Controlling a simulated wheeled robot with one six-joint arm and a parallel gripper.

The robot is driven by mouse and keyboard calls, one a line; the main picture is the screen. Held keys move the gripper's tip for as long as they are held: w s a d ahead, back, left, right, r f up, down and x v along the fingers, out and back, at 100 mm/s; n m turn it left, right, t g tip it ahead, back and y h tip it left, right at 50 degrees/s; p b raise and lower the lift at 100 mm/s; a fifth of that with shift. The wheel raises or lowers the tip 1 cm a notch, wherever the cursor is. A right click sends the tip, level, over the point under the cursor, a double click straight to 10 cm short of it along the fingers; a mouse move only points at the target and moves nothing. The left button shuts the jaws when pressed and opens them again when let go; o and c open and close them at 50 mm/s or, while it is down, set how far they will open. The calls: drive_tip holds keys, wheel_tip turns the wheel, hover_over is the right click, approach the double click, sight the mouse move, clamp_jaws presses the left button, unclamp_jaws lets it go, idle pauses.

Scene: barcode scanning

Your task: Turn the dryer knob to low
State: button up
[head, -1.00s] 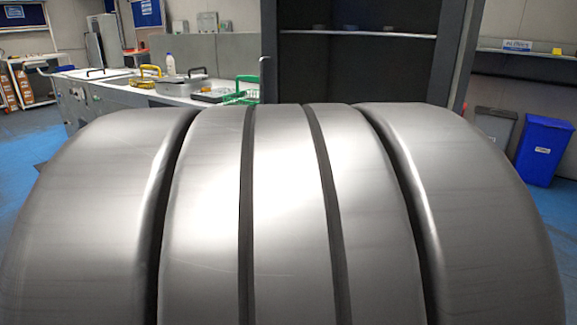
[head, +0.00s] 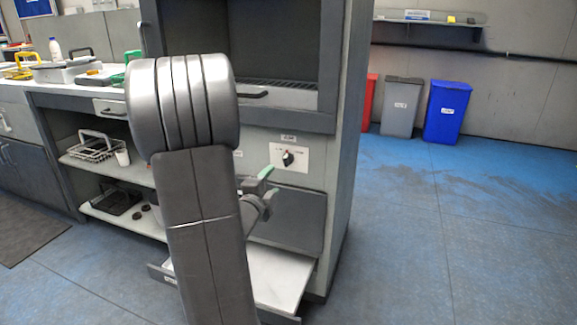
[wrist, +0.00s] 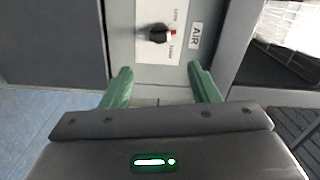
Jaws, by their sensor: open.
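The dryer knob (head: 288,158) is dark with a small red mark and sits on a white plate (head: 305,159) on the grey cabinet front. In the wrist view the knob (wrist: 157,34) is near the top centre, with a red and white mark at its right end; the plate's lettering is too small to read. My gripper (head: 269,182) has green fingertips and stands in front of the panel, just left of and below the knob in the head view. In the wrist view my gripper (wrist: 162,80) is open and empty, its fingers spread either side of the knob's line, apart from it.
An "AIR" label (wrist: 195,36) is beside the plate. Above is the dark open cabinet bay (head: 280,45); below, a pale pulled-out tray (head: 280,275) juts out. Shelves with a wire basket (head: 97,148) are at left. Bins (head: 447,110) stand back right, with clear blue floor in front.

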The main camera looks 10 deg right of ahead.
sight(287, 162)
drive_tip(key=b+x, duration=0.1)
drive_tip(key=x, duration=1.1)
drive_tip(key=shift+w+d+b, duration=0.1)
drive_tip(key=shift+b, duration=0.3)
drive_tip(key=c, duration=0.9)
